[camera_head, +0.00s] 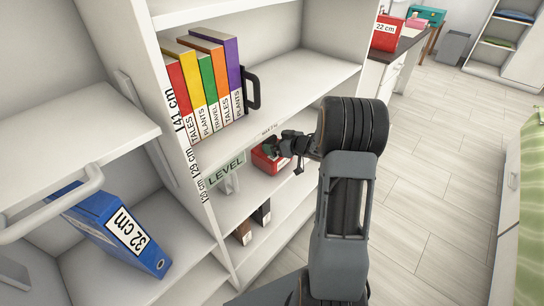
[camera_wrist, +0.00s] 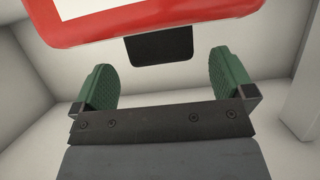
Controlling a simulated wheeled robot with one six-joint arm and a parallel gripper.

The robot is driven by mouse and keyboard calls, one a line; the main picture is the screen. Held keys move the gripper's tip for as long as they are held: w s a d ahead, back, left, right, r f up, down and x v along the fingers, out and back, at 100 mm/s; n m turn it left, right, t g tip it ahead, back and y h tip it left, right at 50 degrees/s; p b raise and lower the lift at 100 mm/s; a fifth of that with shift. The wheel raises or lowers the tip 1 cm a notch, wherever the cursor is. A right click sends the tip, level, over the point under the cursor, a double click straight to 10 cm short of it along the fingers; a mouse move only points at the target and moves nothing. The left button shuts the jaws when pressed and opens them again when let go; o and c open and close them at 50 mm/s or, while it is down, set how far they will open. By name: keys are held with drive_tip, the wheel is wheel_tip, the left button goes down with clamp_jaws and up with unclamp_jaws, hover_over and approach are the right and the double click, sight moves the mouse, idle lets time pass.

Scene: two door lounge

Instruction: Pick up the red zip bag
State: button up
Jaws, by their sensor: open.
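A red item with a white face, which looks like the red zip bag (camera_head: 265,163), sits on a middle shelf of the white bookcase, partly hidden by my gripper (camera_head: 279,147). In the wrist view the red bag (camera_wrist: 200,30) fills the top, with a black tab (camera_wrist: 160,46) hanging from its lower edge. My gripper (camera_wrist: 161,68) is open. Its two green fingers stand apart to the left and right below the tab, with nothing held between them. I cannot tell whether either finger touches the bag.
The white bookcase (camera_head: 315,92) surrounds my gripper, with a shelf board above it. Books (camera_head: 205,85) and a black handle stand on the upper shelf. A green LEVEL sign (camera_head: 226,172) is left of the bag. A red 22 cm container (camera_head: 387,33) is on the far counter.

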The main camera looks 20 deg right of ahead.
drive_tip(key=shift+x, duration=1.45)
drive_tip(key=shift+c, duration=0.5)
drive_tip(key=c, duration=1.4)
